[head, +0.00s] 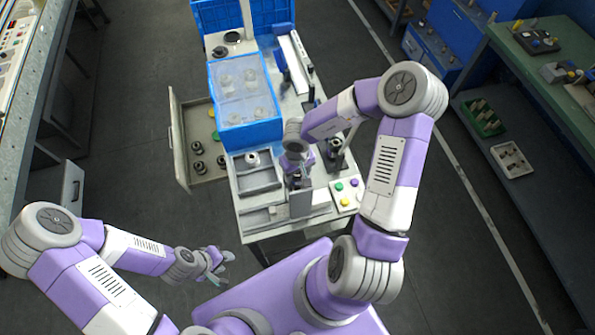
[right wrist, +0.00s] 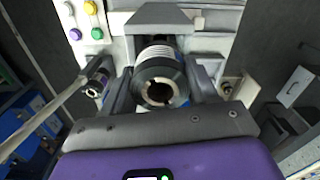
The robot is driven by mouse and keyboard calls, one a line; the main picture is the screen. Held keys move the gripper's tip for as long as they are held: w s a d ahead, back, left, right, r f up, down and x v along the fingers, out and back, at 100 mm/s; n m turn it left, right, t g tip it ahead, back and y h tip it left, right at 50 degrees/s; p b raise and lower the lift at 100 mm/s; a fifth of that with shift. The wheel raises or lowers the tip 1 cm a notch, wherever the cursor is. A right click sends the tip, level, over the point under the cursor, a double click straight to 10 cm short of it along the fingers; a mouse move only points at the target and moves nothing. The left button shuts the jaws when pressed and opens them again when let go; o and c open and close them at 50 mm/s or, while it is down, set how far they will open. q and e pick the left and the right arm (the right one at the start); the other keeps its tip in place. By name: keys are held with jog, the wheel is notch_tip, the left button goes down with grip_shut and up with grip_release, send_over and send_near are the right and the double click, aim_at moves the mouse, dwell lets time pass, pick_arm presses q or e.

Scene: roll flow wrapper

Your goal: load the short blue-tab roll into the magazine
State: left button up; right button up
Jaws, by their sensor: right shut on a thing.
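My right gripper (head: 298,172) is over the front of the wrapper machine (head: 250,218). In the right wrist view my right gripper (right wrist: 163,90) is shut on a roll (right wrist: 155,72), with a finger on each side. The roll has a dark end with a round hole and a pale ribbed body behind it. A small bluish patch shows at its rim, but I cannot clearly make out a tab. The roll is in front of a grey block opening; I cannot tell whether it is inside. My left gripper (head: 218,262) is open and empty, left of the machine's front.
An open drawer (head: 183,150) with several dark rolls sticks out at the left. A blue-rimmed clear cover (head: 245,90) stands behind. Colored buttons (head: 346,193) are at the front right. A metal rod (right wrist: 50,112) runs beside my right gripper.

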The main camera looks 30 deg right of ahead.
jog(key=shift+f, duration=1.2)
jog(key=o, duration=1.2)
notch_tip(320, 180, up, 8)
jog(key=shift+f+p, duration=0.25)
jog(key=shift+p, duration=0.2)
